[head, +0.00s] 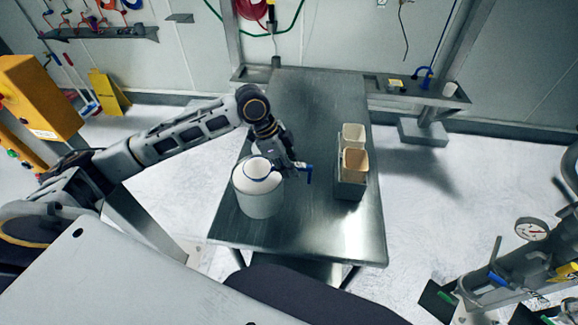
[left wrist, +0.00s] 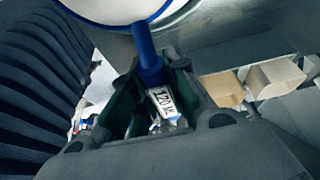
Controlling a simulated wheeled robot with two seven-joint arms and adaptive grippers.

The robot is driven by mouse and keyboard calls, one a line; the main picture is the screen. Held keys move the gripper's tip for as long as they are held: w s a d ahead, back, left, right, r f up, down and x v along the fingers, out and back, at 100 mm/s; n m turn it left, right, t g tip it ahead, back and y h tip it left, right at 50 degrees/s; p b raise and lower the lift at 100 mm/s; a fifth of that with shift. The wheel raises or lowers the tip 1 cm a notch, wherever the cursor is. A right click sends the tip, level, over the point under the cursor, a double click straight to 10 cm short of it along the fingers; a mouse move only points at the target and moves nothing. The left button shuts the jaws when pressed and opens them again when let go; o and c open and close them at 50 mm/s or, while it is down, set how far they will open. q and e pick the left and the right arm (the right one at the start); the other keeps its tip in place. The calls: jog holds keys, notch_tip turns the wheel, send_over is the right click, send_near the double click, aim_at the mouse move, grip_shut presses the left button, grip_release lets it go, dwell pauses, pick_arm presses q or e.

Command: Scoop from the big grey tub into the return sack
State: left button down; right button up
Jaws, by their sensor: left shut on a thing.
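The big grey tub (head: 259,204) stands on the near left of the steel table, with white powder inside. My left gripper (head: 284,166) is shut on the blue handle of a scoop (head: 258,168); the handle's end sticks out to the right. The scoop's pale bowl with a blue rim is over the tub's mouth; I cannot tell if it touches the powder. In the left wrist view the handle (left wrist: 147,52) is between the fingers. Two tan paper sacks, a far one (head: 353,134) and a near one (head: 355,160), stand right of the tub. I cannot tell which is the return sack.
A grey holder (head: 349,189) carries the sacks. The steel table (head: 309,105) is clear at its far end and between tub and holder. A wall shelf (head: 408,91) with small items is beyond. Equipment with a gauge (head: 531,229) is at lower right.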

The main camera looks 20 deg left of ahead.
pick_arm(q)
jog(key=shift+r+p, duration=0.45)
jog(key=shift+r, duration=1.4)
jog(key=shift+w+g, duration=0.25)
jog(key=shift+g, duration=0.15)
jog(key=shift+w+a+f+n+g+h, duration=0.15)
jog(key=shift+w+n+g+h, duration=0.3)
jog(key=shift+g, duration=0.65)
jog(key=shift+w+a+f+n+g+h, duration=0.2)
jog(key=shift+w+g, duration=0.4)
jog(key=shift+g, duration=0.5)
jog(key=shift+s+r, duration=0.1)
jog(key=shift+s, duration=0.05)
